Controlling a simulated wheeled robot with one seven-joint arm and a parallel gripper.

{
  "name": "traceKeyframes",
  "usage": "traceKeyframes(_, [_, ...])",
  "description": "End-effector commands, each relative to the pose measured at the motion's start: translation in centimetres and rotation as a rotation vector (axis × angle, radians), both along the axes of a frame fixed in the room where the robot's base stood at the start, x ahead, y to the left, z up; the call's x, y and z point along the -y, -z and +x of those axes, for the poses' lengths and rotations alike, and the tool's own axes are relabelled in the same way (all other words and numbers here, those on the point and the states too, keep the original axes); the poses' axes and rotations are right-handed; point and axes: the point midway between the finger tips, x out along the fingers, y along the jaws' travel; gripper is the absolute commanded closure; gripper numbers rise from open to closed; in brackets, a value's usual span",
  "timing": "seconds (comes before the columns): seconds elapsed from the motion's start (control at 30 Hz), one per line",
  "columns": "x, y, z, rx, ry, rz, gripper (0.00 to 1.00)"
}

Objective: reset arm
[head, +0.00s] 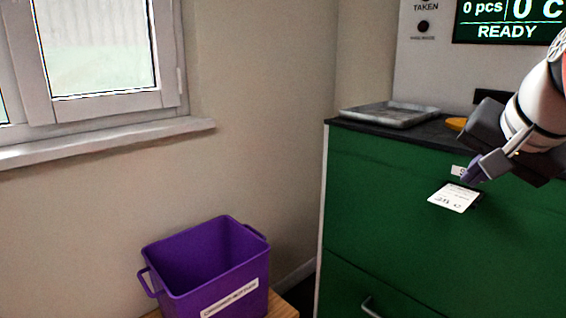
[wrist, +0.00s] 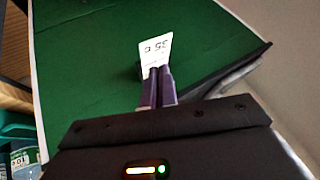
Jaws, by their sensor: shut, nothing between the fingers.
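My gripper (head: 475,172) is at the right of the head view, in front of the green cabinet (head: 390,220). Its purple fingers (wrist: 156,78) are shut together with nothing held between them. A white card with black print (head: 454,197) shows just beyond the fingertips against the green front. In the wrist view the card (wrist: 156,47) stands behind the fingertips. I cannot tell whether the fingers touch it.
A purple crate (head: 178,262) with a white label stands on a wooden surface at lower left. A grey metal tray (head: 390,115) and a yellow item (head: 456,124) sit on the cabinet's dark top. A screen (head: 508,22) reads READY. A window sill (head: 100,141) juts out at left.

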Motion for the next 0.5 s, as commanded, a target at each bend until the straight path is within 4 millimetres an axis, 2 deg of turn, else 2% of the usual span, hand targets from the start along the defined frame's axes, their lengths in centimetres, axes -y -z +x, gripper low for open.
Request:
traceKeyframes(0.03, [-1.6,1.9,-0.2,-0.020,-0.047,-0.015,1.00])
traceKeyframes(0.17, [-5.8,8.1,-1.4,-0.079,-0.190,-0.085,1.00])
traceKeyframes(0.3, [-10.1,15.7,-3.8,-0.141,-0.366,-0.185,1.00])
traceKeyframes(0.4, [-12.2,20.5,-5.9,-0.173,-0.480,-0.255,1.00])
traceKeyframes(0.5, [-13.5,24.2,-7.6,-0.196,-0.566,-0.310,1.00])
